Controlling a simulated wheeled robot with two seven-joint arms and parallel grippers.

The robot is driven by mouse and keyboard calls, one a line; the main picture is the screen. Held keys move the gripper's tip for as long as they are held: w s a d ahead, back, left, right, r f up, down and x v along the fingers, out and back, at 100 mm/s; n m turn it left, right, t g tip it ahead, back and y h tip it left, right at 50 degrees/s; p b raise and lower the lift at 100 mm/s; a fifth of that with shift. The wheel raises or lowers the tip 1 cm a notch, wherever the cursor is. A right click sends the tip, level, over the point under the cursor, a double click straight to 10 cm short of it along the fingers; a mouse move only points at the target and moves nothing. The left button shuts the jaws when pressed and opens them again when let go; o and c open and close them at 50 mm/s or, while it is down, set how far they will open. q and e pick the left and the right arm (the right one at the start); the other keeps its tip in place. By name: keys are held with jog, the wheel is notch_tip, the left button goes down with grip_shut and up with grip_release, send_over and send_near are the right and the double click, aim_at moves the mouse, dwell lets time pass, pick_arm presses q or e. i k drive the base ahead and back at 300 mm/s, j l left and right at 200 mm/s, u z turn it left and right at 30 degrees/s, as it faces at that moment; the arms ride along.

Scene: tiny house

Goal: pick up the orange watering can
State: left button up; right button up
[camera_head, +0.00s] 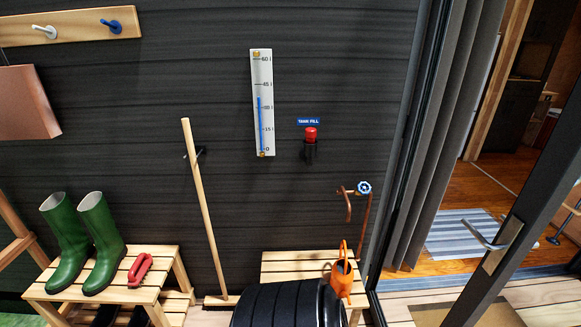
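The orange watering can (343,278) stands on the slatted wooden bench at the lower middle right. Its top handle points up, and its lower left part is hidden behind a black ribbed rounded thing (287,305). Neither of my grippers shows in the head view, so I cannot tell how they stand to the can.
Slatted bench (290,262) is under the can. Copper pipe with blue-handled tap (364,188) rises behind it. Broom (203,205) leans left; green boots (98,235) and a red object (140,269) sit on a left bench (160,255). Open door (510,230) is right.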

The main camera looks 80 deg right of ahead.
aim_at(343, 275)
jog(key=z, duration=3.25)
